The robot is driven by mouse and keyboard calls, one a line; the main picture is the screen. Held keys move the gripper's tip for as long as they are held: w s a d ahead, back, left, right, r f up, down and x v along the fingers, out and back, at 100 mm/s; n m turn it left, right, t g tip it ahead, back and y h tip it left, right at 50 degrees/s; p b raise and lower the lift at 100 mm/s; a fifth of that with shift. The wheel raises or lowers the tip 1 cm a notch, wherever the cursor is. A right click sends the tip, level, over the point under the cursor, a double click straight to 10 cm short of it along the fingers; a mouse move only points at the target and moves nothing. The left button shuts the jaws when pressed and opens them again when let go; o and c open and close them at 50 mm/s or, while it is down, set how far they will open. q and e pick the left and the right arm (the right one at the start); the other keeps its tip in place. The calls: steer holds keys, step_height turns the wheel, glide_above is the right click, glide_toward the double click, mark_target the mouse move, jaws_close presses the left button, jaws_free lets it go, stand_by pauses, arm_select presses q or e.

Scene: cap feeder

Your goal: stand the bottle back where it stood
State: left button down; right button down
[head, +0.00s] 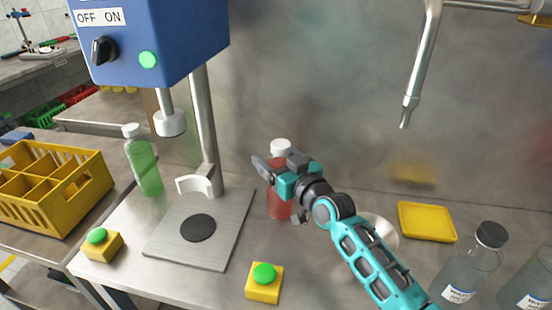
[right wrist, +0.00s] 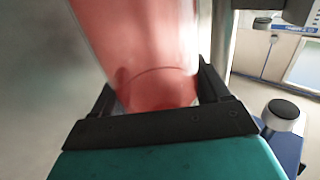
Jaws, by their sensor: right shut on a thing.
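A red bottle with a white cap (head: 281,147) stands upright at the middle of the bench, just right of the press plate. My right gripper (head: 277,172) reaches it from the right and is shut on it. In the right wrist view the red bottle (right wrist: 145,50) fills the space between the two black fingers. The gripper hides part of the bottle in the head view, and I cannot tell whether its base touches the bench. My left gripper is not in view.
A blue press (head: 150,45) stands over a metal plate (head: 165,245). A green bottle (head: 143,165) stands behind left. Two yellow button boxes (head: 264,290) sit in front. A yellow tray (head: 427,222) and clear bottles (head: 470,265) are at right. A yellow crate (head: 50,200) is far left.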

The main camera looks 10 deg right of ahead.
steer(key=shift+c, duration=1.6)
jaws_free()
steer(key=shift+f, duration=0.1)
steer(key=o, duration=0.3)
steer(key=shift+r, duration=0.2)
steer(key=p+v, duration=0.1)
steer(key=v, duration=1.1)
steer(key=shift+f, duration=0.1)
